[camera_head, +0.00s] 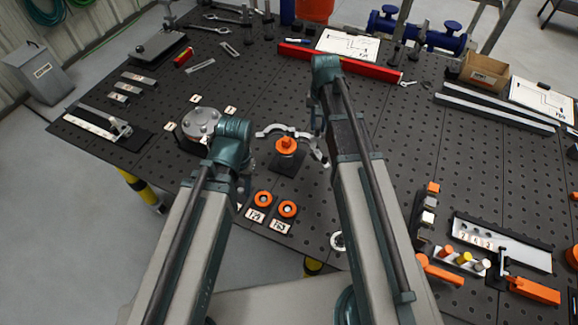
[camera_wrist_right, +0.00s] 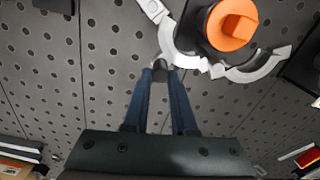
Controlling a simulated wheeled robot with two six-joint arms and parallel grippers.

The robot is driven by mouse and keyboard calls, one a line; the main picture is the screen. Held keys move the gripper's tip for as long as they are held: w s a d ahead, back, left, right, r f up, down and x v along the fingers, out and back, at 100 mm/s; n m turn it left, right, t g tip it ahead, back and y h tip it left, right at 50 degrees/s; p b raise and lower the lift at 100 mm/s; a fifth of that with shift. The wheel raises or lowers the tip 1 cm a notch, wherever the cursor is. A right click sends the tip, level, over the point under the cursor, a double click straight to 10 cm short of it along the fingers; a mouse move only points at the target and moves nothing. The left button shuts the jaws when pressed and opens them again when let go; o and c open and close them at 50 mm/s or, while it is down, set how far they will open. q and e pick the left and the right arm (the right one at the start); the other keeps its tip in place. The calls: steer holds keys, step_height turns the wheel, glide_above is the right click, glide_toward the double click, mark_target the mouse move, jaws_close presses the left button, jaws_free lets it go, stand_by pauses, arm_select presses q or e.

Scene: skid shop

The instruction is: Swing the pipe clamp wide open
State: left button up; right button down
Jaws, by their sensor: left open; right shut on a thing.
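The silver pipe clamp (camera_head: 282,130) has two curved halves, spread apart around the far and right sides of an orange-topped post (camera_head: 287,146) on a dark plate. In the right wrist view the clamp halves (camera_wrist_right: 245,73) curve beside the orange knob (camera_wrist_right: 232,24), meeting near the lower middle.
A round silver flange (camera_head: 200,122) stands left of my left wrist. Two orange rings (camera_head: 263,199) with labels lie in front of the post. A red bar (camera_head: 300,56) lies behind. Orange tools and a parts tray (camera_head: 520,250) are at right. The perforated table has free room behind the clamp.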

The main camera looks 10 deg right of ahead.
steer(key=shift+w, duration=0.15)
steer(key=shift+w+d, duration=0.1)
steer(key=shift+w, duration=0.35)
steer(key=shift+c, duration=2)
jaws_free()
steer(key=shift+s, duration=0.1)
steer(key=shift+r, duration=0.15)
steer(key=shift+r+p, duration=1.35)
steer(key=shift+p, duration=0.15)
step_height(320, 180, up, 4)
steer(key=p, duration=0.4)
